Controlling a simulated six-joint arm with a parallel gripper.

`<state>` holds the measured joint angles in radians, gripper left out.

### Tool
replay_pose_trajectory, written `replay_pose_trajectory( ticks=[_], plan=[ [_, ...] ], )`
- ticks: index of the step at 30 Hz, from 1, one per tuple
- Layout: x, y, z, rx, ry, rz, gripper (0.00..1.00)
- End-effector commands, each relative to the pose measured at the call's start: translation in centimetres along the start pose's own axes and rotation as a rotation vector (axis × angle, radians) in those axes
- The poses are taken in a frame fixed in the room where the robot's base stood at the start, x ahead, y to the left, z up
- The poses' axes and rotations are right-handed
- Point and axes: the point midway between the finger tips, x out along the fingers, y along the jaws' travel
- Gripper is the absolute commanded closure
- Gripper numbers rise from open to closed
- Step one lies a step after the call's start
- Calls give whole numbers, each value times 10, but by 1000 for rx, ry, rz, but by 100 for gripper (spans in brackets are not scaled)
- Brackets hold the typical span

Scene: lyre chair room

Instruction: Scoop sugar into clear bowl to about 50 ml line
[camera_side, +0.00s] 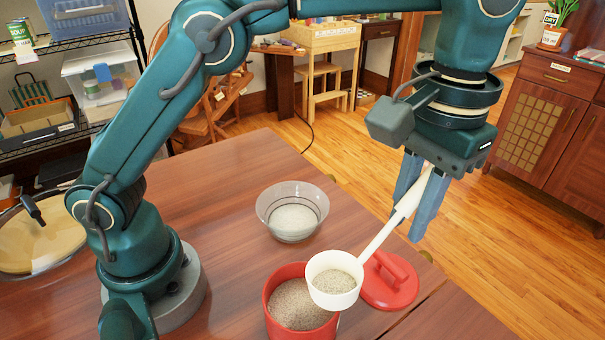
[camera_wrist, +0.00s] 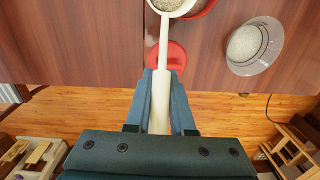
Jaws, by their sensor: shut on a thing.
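My gripper (camera_side: 418,196) is shut on the handle of a white scoop (camera_side: 378,240); in the wrist view the handle runs between the fingers (camera_wrist: 160,105). The scoop's cup holds grainy sugar (camera_side: 334,281) and is over the right rim of a red canister (camera_side: 273,308). The canister holds more of the same grains (camera_side: 299,305). The clear bowl (camera_side: 266,210) stands behind the canister with whitish sugar (camera_side: 294,221) in its bottom. Dark lines ring the bowl, but I cannot read any marks. The bowl also shows in the wrist view (camera_wrist: 270,62).
A red lid (camera_side: 392,285) with a handle lies on the wooden table (camera_side: 225,225), right of the canister and close to the scoop's handle. A large round pan-like vessel (camera_side: 40,240) is at the far left. The table around the clear bowl is free.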

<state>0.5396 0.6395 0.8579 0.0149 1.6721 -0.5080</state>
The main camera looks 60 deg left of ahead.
Motion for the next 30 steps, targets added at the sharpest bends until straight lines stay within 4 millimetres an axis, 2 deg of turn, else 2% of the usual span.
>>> replay_pose_trajectory(
  ticks=[1, 3, 6, 9, 15, 30],
  plan=[
    [5, 21, 10, 43, -2, -1, 100],
    [10, 43, 21, 85, -1, -1, 100],
    [17, 66, 37, 140, 2, 1, 100],
    [21, 81, 49, 178, 2, 2, 100],
    [24, 90, 57, 202, 4, 3, 100],
    [24, 85, 55, 202, -5, 30, 100]
  ],
)
